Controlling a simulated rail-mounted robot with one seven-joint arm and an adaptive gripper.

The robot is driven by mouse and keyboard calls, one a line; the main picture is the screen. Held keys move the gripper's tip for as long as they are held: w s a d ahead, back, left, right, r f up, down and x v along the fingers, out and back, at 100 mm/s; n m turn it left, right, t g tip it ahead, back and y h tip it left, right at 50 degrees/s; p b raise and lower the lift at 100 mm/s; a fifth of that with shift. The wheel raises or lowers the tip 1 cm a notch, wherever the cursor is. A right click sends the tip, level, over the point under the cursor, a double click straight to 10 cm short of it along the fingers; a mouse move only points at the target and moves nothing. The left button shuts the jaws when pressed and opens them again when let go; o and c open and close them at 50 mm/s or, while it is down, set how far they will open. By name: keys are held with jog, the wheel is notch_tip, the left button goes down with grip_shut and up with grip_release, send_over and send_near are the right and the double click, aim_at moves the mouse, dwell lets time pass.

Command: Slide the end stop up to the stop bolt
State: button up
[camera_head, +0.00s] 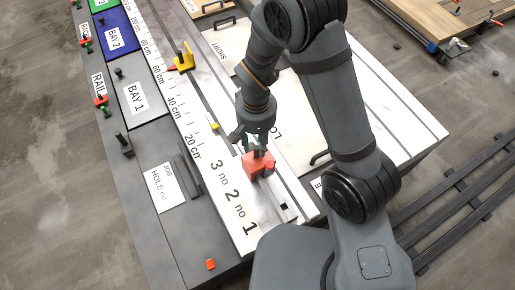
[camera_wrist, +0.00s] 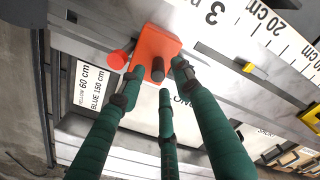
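The end stop seems to be the orange-red block (camera_head: 259,164) on the metal rail, below the numbers on the white scale. In the wrist view this block (camera_wrist: 156,45) has a dark knob on top and a round red knob at its left side. My gripper (camera_head: 258,146) is down at the block. In the wrist view its green fingers (camera_wrist: 157,78) reach to both sides of the block, with one finger between. I cannot tell whether they press on it. A small yellow piece (camera_head: 215,127) sits farther up the rail slot; I cannot tell if it is the stop bolt.
A yellow and red stop (camera_head: 184,61) stands farther up the scale. BAY 1 (camera_head: 135,97) and BAY 2 (camera_head: 116,40) plates lie left. A small orange piece (camera_head: 210,264) lies near the front edge. The slot between block and yellow piece looks clear.

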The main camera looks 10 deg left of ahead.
aim_at(256, 147)
jog(key=shift+f+b, duration=0.3)
jog(key=shift+f, duration=1.3)
jog(key=shift+c, duration=0.6)
grip_shut()
jog(key=shift+w+a, duration=0.2)
jog(key=shift+w, duration=0.05)
jog(key=shift+c, duration=0.4)
grip_release()
